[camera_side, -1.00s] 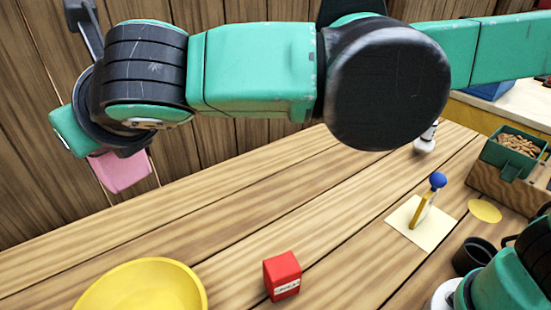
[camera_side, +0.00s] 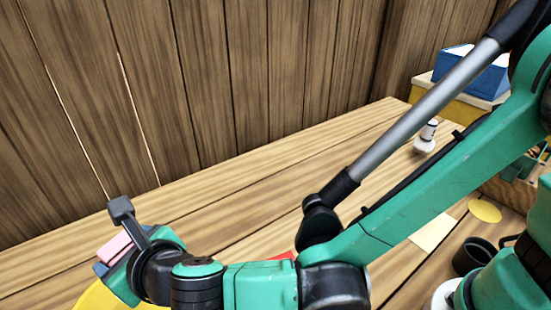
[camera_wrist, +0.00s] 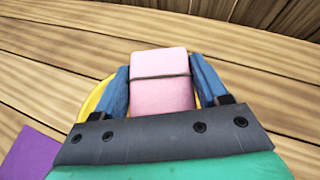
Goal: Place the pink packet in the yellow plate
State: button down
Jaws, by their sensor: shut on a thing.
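The pink packet (camera_wrist: 162,82) has a dark band around it and sits between the two blue fingers of my gripper (camera_wrist: 161,85) in the wrist view. My gripper is shut on it. In the side view a bit of the packet (camera_side: 114,248) shows at the lower left, mostly hidden by my wrist. The yellow plate (camera_wrist: 95,99) lies below and behind the packet in the wrist view, its rim showing at both sides. In the side view the plate's edge (camera_side: 95,297) shows at the bottom left. I cannot tell whether the packet touches the plate.
A purple flat thing (camera_wrist: 30,153) lies at the lower left in the wrist view. A red box (camera_side: 283,257) is mostly hidden behind my arm. A white bottle (camera_side: 425,138), a dark cup (camera_side: 474,257) and a yellow disc (camera_side: 485,211) stand or lie toward the right.

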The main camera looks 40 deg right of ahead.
jog(key=shift+f, duration=2)
jog(key=shift+f, duration=0.2)
grip_release()
